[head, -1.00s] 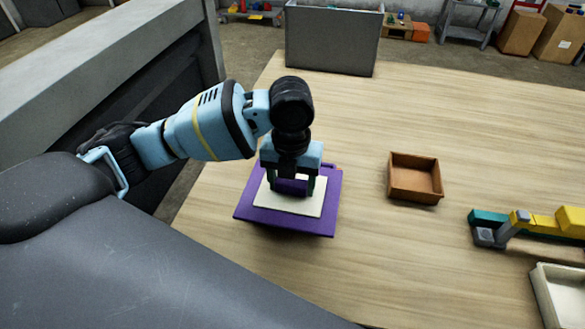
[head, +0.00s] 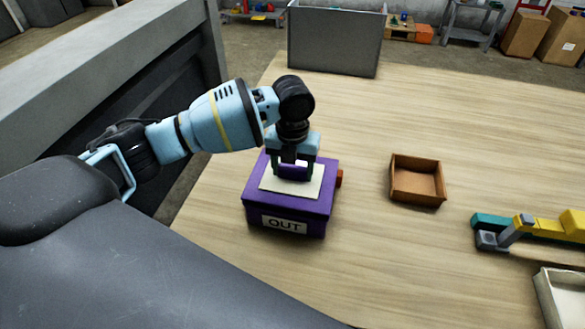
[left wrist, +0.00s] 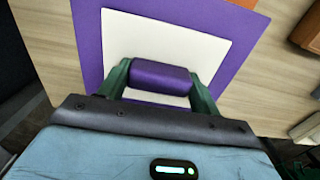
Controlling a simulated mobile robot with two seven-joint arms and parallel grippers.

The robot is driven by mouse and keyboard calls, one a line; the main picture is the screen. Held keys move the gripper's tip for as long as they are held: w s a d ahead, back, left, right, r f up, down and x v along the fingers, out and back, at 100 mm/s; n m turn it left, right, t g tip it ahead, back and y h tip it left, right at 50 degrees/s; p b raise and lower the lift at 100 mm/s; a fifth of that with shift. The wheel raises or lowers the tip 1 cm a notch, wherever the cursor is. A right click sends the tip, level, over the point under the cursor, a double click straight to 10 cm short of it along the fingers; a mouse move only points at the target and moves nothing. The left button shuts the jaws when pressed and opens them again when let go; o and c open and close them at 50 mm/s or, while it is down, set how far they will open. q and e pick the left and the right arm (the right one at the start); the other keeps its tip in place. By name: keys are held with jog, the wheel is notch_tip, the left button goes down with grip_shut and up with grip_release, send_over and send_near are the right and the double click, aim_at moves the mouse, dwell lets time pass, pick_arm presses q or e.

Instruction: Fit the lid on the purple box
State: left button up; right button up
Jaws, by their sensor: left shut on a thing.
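The purple box (head: 315,229) stands upright on the table, its front face with a white "OUT" label showing in the head view. The purple lid (head: 290,190), with a white panel on top, lies over the box's top and looks level, its edges about in line with the walls. Whether it is fully seated I cannot tell. My left gripper (head: 294,173) points down and is shut on the lid's purple handle, which also shows between the fingers in the left wrist view (left wrist: 160,77). The box's inside is hidden. My right gripper is out of view.
A small orange part (head: 340,178) shows at the box's right side. A brown open tray (head: 417,186) stands to the right. A yellow and teal clamp-like tool (head: 530,227) and a cream tray (head: 560,298) lie farther right. A grey bin (head: 335,40) stands at the back.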

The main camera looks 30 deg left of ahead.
aim_at(293, 168)
pick_arm(q)
jog(key=shift+f, duration=0.75)
jog(key=o, duration=1)
jog(key=shift+o, duration=0.2)
jog(key=shift+r, duration=0.1)
notch_tip(293, 168, up, 13)
jog(key=shift+s, duration=0.15)
